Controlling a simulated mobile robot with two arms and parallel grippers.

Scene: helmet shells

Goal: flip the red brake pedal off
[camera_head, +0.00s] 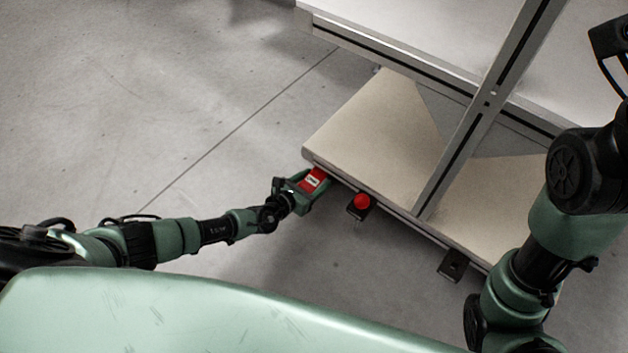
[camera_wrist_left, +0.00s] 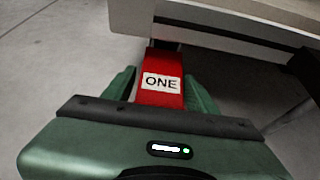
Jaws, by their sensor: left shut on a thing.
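The red brake pedal (camera_head: 315,178) sticks out from under the near left corner of the low shelf. In the left wrist view the pedal (camera_wrist_left: 160,66) carries a white label reading "ONE". My left gripper (camera_head: 307,186) is at the pedal, with one green finger on each side of it, shut on it. The gripper's fingers also show in the left wrist view (camera_wrist_left: 160,90). The pedal's far end is hidden under the shelf edge. My right arm is at the right of the head view; its gripper is out of the frame.
The beige low shelf (camera_head: 375,125) belongs to a workbench with a metal upright (camera_head: 485,115). A black bracket (camera_head: 453,265) is farther right. The floor (camera_head: 150,110) at the left is clear.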

